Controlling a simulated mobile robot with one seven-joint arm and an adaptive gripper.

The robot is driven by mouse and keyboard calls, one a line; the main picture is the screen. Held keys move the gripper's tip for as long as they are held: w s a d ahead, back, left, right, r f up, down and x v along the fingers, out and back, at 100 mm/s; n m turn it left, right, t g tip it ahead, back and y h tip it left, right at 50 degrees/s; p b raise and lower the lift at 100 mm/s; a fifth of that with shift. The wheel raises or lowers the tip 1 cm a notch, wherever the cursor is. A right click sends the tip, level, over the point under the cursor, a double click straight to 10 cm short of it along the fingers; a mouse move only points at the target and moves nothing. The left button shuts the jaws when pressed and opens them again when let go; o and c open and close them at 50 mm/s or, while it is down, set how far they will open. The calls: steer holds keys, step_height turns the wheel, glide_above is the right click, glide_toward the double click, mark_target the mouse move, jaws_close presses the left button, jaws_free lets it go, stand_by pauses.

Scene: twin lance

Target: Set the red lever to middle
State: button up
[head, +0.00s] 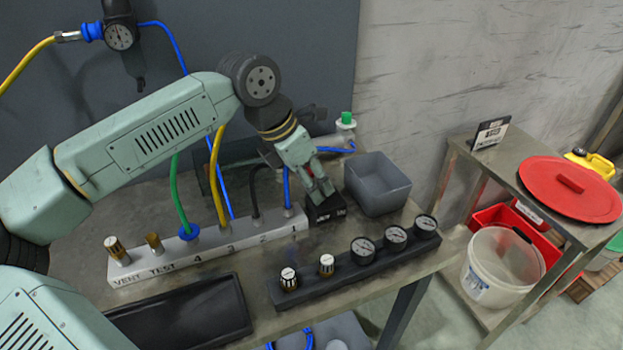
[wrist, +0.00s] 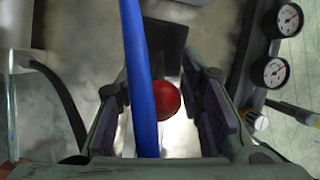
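The red lever shows in the wrist view as a round red knob (wrist: 170,100), partly covered by a blue hose (wrist: 137,70). My gripper (wrist: 160,118) is open, with one dark-padded finger on each side of the knob and gaps visible between. I cannot tell the lever's position from this angle. In the head view my gripper (head: 322,188) points down just above a small black block (head: 325,210) with white lettering, at the right end of the numbered white manifold (head: 215,245). The red knob is not visible there.
A grey bin (head: 377,184) stands close to the right of my gripper. A black gauge bar (head: 350,265) with knobs and dials lies in front. A black tray (head: 185,315) is at the front left. A side table (head: 520,180) stands at right.

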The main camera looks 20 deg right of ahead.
steer(key=shift+c, duration=0.4)
jaws_close()
